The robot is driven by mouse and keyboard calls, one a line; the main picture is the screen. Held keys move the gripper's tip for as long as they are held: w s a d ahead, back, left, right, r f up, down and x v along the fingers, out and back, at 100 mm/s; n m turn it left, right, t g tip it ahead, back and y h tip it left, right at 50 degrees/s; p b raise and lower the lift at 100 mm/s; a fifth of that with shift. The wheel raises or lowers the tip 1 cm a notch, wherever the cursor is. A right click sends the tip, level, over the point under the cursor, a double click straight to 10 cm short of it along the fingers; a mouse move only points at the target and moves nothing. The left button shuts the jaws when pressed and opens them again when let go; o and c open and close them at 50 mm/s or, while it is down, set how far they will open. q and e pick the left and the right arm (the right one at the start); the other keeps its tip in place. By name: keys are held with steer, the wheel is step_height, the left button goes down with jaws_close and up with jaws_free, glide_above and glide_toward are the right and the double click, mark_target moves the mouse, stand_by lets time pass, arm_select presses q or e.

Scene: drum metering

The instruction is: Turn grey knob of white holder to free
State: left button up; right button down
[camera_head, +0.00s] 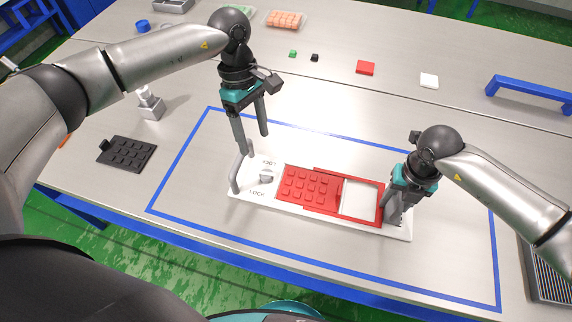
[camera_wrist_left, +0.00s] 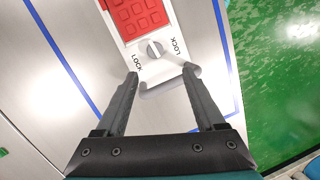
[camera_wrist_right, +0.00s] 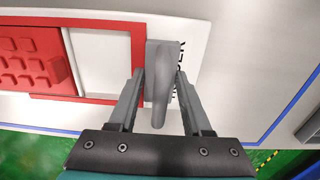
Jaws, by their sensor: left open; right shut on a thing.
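The white holder (camera_head: 252,181) lies in the blue-outlined area of the table. Its grey knob (camera_head: 266,178) is at the left end, between two printed labels; the lower one reads LOCK. The knob also shows in the left wrist view (camera_wrist_left: 153,49). A grey handle (camera_head: 236,175) stands at that end. My left gripper (camera_head: 252,142) is open and empty, above and behind the knob, apart from it. My right gripper (camera_head: 391,217) is shut on the grey handle (camera_wrist_right: 160,85) at the holder's right end, partly hiding a label there.
A dark dimpled pad (camera_head: 127,152) and a grey-white dispenser (camera_head: 150,104) stand left. Small blocks, a white square (camera_head: 429,81) and a blue stand (camera_head: 530,92) lie behind.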

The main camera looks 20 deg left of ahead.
mark_target(266, 174)
arm_select(q)
steer(key=d+f+n, duration=0.1)
steer(key=f+n, duration=0.1)
steer(key=f, duration=0.1)
steer(key=s+f+n+t+y, duration=0.1)
steer(key=f+n, duration=0.2)
steer(key=f, duration=0.1)
steer(key=d+f+n+t+y, duration=0.1)
steer(key=f+n, duration=0.1)
steer(key=f, duration=0.2)
steer(key=shift+s+d+n, duration=0.35)
steer(key=shift+s+n, duration=0.05)
steer(key=shift+r, duration=0.1)
stand_by(0.3)
jaws_close()
stand_by(0.4)
